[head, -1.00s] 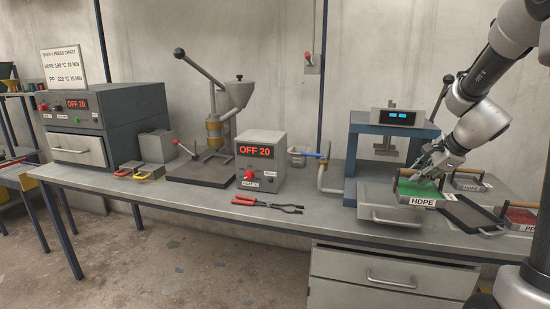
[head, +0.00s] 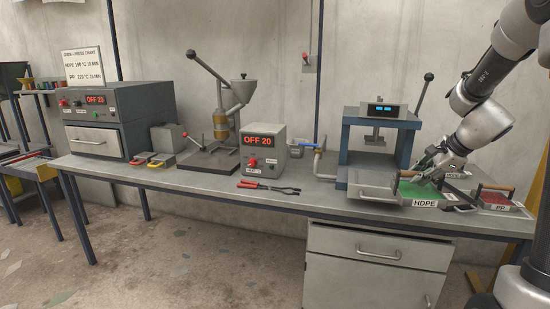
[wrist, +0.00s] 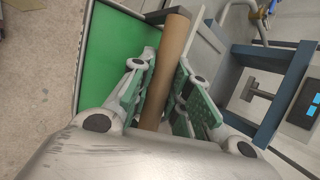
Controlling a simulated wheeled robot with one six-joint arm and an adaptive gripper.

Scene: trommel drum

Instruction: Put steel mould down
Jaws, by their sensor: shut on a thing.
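My gripper (head: 428,180) is low over the right part of the bench, at the green-filled tray labelled HDPE (head: 425,203). In the wrist view my gripper (wrist: 165,75) is shut around a brown round handle (wrist: 170,60). The handle lies beside and partly over the green surface (wrist: 110,60). I cannot tell whether the held thing touches the tray or the bench.
The blue-framed press (head: 385,125) stands just left and behind my gripper. A red-filled tray labelled PP (head: 497,207) is to the right. Red-handled tongs (head: 268,186) and a heater box (head: 262,150) are further left. The bench front (head: 330,200) is clear between the tongs and press.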

